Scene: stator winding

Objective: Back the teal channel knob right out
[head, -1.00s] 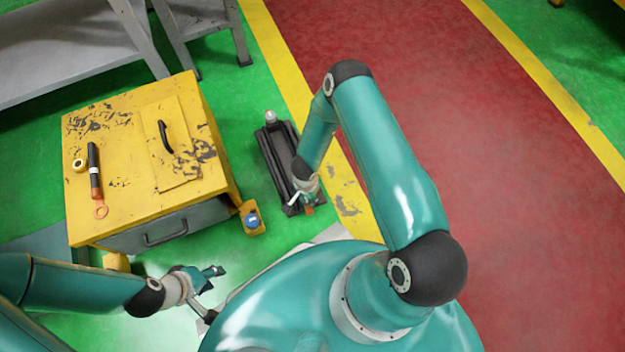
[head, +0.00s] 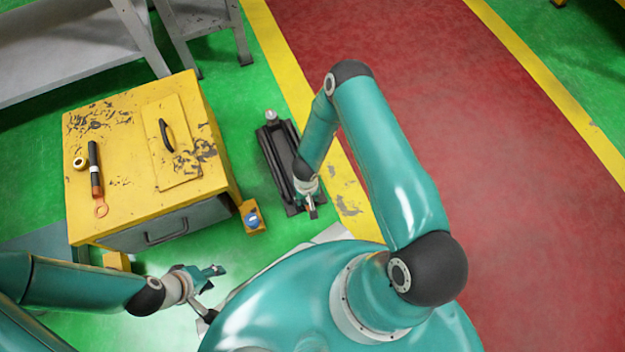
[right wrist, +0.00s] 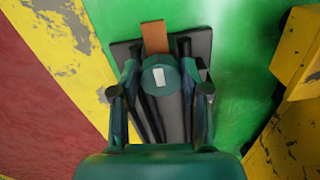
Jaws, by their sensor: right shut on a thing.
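The teal channel knob (right wrist: 160,78), a round piece with a white mark on its face, shows in the right wrist view at the end of a black channel fixture (right wrist: 172,122). My right gripper (right wrist: 160,92) has one finger on each side of the knob and is shut on it. In the head view my right gripper (head: 308,205) is at the near end of the fixture (head: 274,150) and hides the knob. My left gripper (head: 212,278) is empty at the lower left, its fingers looking apart, away from the fixture.
An orange-brown tab (right wrist: 155,37) sticks out beside the knob. A yellow cabinet (head: 130,120) stands left of the fixture, with a dark-handled tool (head: 95,170) and a small ring (head: 79,163) on top. Green floor lies between cabinet and fixture.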

